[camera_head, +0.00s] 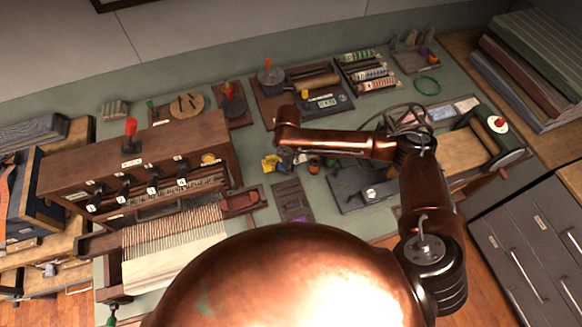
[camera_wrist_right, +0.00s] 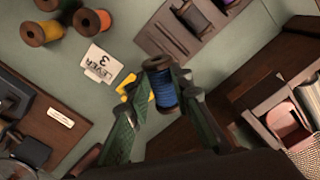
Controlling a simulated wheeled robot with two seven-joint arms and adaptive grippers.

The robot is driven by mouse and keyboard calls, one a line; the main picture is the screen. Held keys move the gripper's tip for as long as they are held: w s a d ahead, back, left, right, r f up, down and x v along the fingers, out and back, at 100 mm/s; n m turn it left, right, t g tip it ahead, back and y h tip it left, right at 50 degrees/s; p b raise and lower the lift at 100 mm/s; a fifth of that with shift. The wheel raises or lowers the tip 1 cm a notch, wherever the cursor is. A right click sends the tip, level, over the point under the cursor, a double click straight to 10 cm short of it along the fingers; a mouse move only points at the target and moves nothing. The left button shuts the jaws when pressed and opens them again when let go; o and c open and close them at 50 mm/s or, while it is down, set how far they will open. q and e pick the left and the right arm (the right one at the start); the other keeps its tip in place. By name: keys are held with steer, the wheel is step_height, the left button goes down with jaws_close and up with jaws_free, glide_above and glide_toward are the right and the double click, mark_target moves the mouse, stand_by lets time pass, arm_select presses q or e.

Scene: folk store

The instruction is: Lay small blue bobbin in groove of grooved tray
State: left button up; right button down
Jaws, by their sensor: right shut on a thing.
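The small blue bobbin (camera_wrist_right: 166,92), blue thread between brown wooden ends, is in the right wrist view. My right gripper (camera_wrist_right: 168,72) is shut on it, with a green finger on each side. The tray (camera_head: 290,191) also shows in the head view, below the end of my right arm. The bobbin appears held above the table, apart from the tray. In the head view my arm hides most of the gripper and the blue bobbin. My left gripper is not in view.
Loose bobbins, including an orange one (camera_wrist_right: 90,21), stand near the tray, with a small card (camera_wrist_right: 98,63). The wooden loom (camera_head: 140,165) and a red shuttle (camera_head: 240,201) lie left of the tray. A dark board (camera_head: 350,190) is at right. Green tabletop surrounds the tray.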

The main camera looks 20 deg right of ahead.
arm_select(q)
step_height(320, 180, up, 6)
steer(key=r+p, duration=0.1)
steer(key=p, duration=0.4)
arm_select(e)
steer(key=f+n+b, duration=0.2)
steer(key=f, duration=0.2)
steer(key=f+n+b, duration=0.2)
steer(key=f+b, duration=0.1)
steer(key=f, duration=0.1)
steer(key=s+f+n+g+b, duration=0.1)
steer(key=f+n+b, duration=0.1)
steer(key=f, duration=0.3)
steer(key=shift+s+d, duration=0.1)
steer(key=shift+d, duration=0.1)
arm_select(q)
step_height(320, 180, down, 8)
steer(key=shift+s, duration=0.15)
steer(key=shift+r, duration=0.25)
arm_select(e)
steer(key=shift+f, duration=0.2)
arm_select(q)
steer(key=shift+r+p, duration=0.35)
steer(key=shift+p, duration=0.1)
arm_select(e)
steer(key=shift+f, duration=0.3)
